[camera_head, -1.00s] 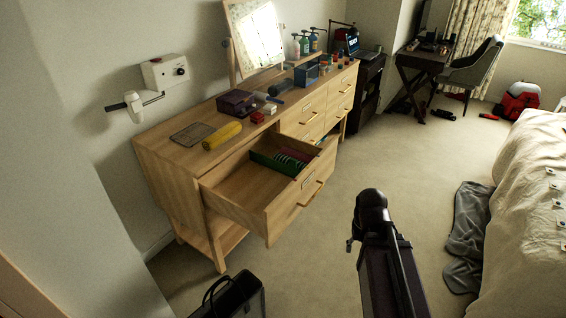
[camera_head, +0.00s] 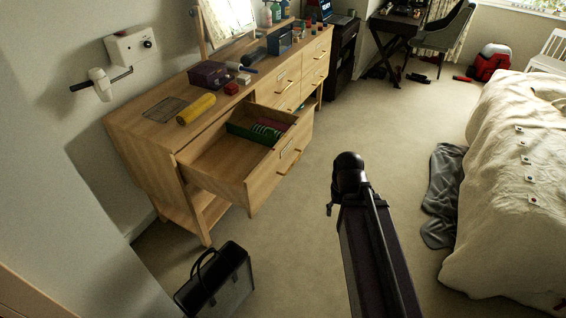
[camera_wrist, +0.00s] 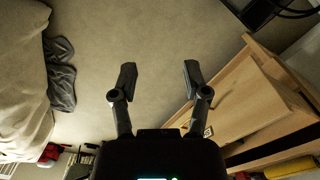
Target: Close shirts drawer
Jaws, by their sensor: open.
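A wooden drawer (camera_head: 262,184) stands pulled far out of the left part of the long dresser (camera_head: 142,140). Its front has a small label, too small to read, and a gold handle (camera_head: 291,162). Inside are a green divider and folded reddish cloth (camera_head: 268,126), with the near part bare. The drawer's wood also shows at the right of the wrist view (camera_wrist: 245,98). In the head view my arm is right of the drawer; the fingers are hidden.
A black briefcase (camera_head: 222,280) stands on the floor below the drawer. A bed (camera_head: 520,180) with a grey cloth (camera_head: 442,195) beside it is at the right. A yellow roll (camera_head: 196,109) and a purple box (camera_head: 208,74) lie on the dresser. Carpet between dresser and bed is clear.

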